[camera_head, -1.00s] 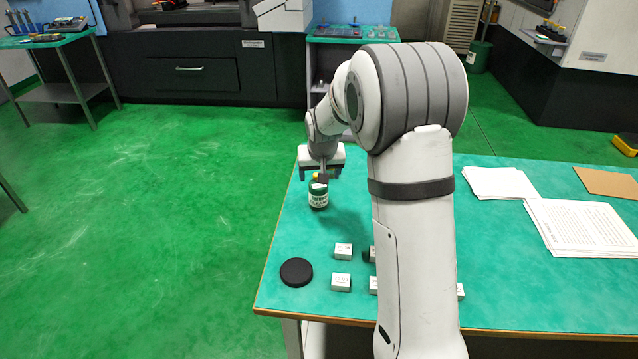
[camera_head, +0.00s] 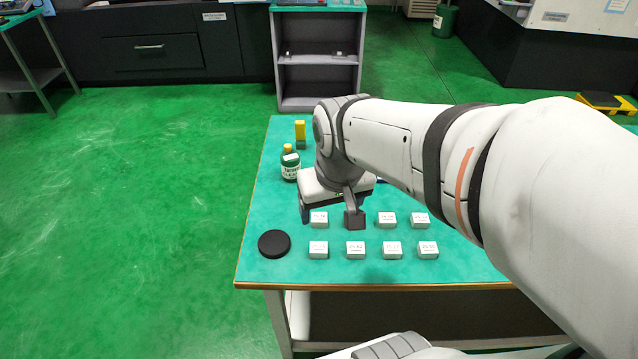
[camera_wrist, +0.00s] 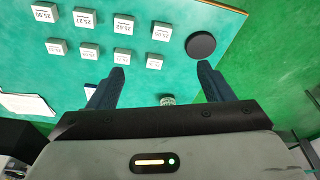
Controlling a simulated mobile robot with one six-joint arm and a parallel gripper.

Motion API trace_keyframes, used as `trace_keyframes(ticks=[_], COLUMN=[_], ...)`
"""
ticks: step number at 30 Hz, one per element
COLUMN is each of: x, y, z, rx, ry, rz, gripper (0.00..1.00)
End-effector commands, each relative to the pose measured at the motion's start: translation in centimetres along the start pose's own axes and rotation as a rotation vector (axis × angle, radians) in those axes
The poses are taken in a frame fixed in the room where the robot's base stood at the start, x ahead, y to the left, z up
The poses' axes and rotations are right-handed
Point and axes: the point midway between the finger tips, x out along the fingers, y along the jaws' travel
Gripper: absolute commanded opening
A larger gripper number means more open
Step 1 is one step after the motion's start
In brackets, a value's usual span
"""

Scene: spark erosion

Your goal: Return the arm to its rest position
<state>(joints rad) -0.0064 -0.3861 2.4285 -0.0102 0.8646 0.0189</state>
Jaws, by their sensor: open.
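My arm (camera_head: 400,145) reaches in from the right of the head view and bends down over the table. In the head view the gripper body (camera_head: 325,187) hangs above the table, just right of a green bottle with a yellow cap (camera_head: 290,168) and behind the rows of white blocks.
Two rows of labelled white blocks (camera_head: 356,250) sit on the green table (camera_head: 262,215), beside a black disc (camera_head: 274,243). A yellow-topped item (camera_head: 300,130) stands behind the bottle. White paper (camera_wrist: 22,104) shows in the wrist view. Open floor (camera_head: 150,220) lies left.

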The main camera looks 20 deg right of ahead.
Motion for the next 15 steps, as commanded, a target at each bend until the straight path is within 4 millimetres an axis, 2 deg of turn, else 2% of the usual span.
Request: trace_keyframes(ticks=[1, 3, 6, 15], x=[-0.1, -0.2, -0.2, -0.2], y=[0.0, 0.1, 0.1, 0.1], z=[1.4, 2.7, 3.5, 3.6], rx=[-0.003, -0.006, -0.009, -0.009], ry=[-0.003, -0.012, -0.017, -0.018], rz=[-0.002, -0.003, -0.004, -0.005], gripper=[0.74, 0.74, 0.74, 0.74])
